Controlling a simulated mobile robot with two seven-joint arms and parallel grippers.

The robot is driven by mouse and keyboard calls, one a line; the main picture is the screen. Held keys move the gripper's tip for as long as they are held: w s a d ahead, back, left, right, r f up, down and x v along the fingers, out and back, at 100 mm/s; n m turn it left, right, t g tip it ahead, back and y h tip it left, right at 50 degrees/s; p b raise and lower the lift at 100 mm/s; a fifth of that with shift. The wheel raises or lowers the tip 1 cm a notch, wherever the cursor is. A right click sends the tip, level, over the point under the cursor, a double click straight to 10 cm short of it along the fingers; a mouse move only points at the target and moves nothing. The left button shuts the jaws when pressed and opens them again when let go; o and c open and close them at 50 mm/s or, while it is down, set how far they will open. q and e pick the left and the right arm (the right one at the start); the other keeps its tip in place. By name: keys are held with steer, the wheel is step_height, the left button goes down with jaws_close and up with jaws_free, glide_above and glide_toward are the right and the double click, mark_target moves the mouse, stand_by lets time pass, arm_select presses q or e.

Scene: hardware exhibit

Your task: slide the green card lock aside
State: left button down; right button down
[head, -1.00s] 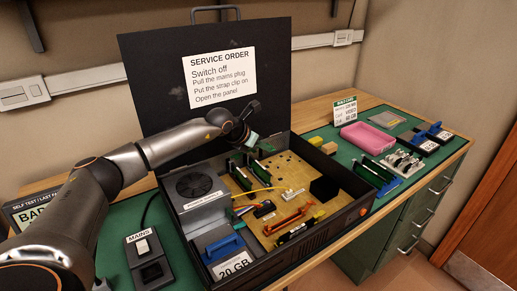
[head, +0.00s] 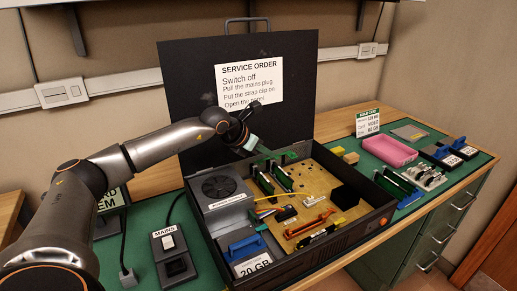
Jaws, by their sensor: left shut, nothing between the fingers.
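The open computer case (head: 345,236) stands on the green mat, with upright green cards (head: 283,179) at the back of its tan board. A small green piece (head: 288,156) at the cards' top rear end looks like the card lock; its exact position is too small to tell. My left gripper (head: 253,146) is shut and empty, in front of the raised lid and just left of the green piece. Whether it touches the green piece or the cards, I cannot tell. My right gripper is not in view.
The black lid (head: 200,80) stands up behind the case, close to my left gripper. A fan (head: 219,186) and a blue-handled drive (head: 245,245) fill the case's left side. A mains switch box (head: 172,258) stands left; a pink tray (head: 389,151) lies right.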

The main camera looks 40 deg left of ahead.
arm_select(q)
steer(key=v, duration=0.3)
steer(key=shift+s+r, duration=0.2)
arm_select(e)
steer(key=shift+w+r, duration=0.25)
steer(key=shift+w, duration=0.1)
